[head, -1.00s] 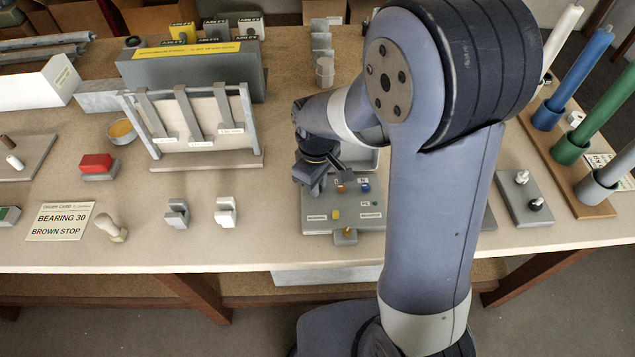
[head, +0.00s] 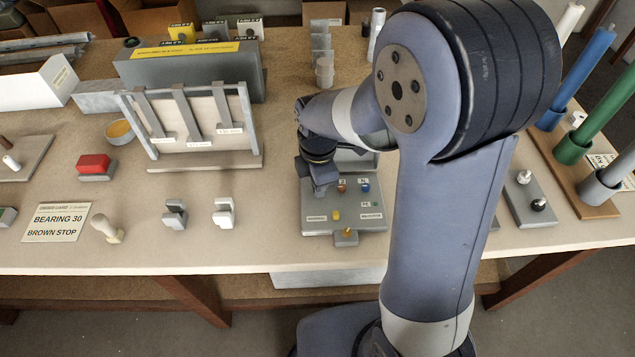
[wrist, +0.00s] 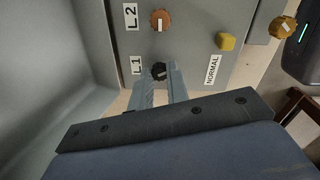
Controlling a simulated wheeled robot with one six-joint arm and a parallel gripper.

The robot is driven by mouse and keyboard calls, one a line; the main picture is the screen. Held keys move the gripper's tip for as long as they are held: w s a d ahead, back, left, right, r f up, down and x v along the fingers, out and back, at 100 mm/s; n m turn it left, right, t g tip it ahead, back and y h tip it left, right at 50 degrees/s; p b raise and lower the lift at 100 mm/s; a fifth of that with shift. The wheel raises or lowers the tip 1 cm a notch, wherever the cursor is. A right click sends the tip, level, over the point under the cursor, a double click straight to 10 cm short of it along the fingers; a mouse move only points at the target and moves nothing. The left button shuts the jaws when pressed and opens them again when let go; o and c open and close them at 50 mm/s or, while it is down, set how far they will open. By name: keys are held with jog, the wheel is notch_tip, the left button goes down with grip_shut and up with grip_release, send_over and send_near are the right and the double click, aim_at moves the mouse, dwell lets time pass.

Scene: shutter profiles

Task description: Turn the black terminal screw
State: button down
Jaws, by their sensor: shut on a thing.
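The black terminal screw (wrist: 158,71) sits beside the L1 label in the wrist view, with a pale slot mark on its face. My gripper (wrist: 159,82) is shut on it, one finger on each side. In the head view my gripper (head: 322,190) is over the left side of the grey terminal box (head: 345,222), and the black screw is hidden behind it there. The brown screw (wrist: 160,20) by the L2 label is just beyond. It also shows in the head view (head: 342,188).
A blue screw (head: 365,188), a yellow button (wrist: 226,41) by the NORMAL label and a yellow knob (wrist: 283,27) are close by on the box. Bare bench lies between the box and two clips (head: 223,212).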

jog(key=n, duration=0.4)
jog(key=shift+n, duration=0.3)
jog(key=shift+n+b, duration=0.4)
jog(key=shift+n, duration=1.5)
jog(key=c, duration=1.4)
grip_release()
jog(key=shift+o, duration=0.2)
jog(key=shift+r, duration=0.1)
notch_tip(320, 180, up, 11)
jog(key=shift+d+f, duration=0.15)
jog(key=shift+f, duration=0.05)
